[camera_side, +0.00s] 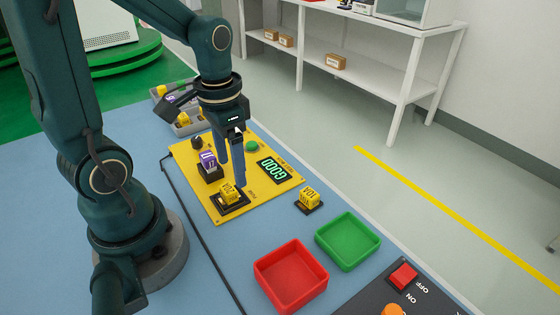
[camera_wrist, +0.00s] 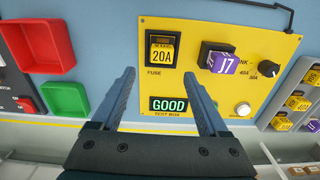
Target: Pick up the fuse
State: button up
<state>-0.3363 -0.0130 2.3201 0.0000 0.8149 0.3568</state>
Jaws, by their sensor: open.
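A yellow fuse marked 20A (camera_side: 229,194) sits in the black fuse socket of the yellow test box (camera_side: 203,191). In the wrist view the fuse (camera_wrist: 162,54) is upright in the picture, above the label FUSE. My gripper (camera_side: 231,172) is open and empty, above the panel and close to the fuse. In the wrist view its two fingers (camera_wrist: 158,74) are spread on either side, below the fuse in the picture. Another yellow fuse (camera_side: 309,197) stands on a small black base beside the box. The box display (camera_wrist: 169,104) reads GOOD.
A purple J7 block (camera_wrist: 224,64) sits in another socket, near a black knob (camera_wrist: 268,68). A grey rack (camera_wrist: 298,100) holds yellow and purple pieces. A red tray (camera_side: 291,276), a green tray (camera_side: 348,240) and a switch panel (camera_side: 410,292) lie nearer the side camera.

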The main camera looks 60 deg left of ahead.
aim_at(232, 186)
jog(key=shift+s+a+f, duration=0.15)
jog(key=shift+f, duration=2.6)
grip_shut()
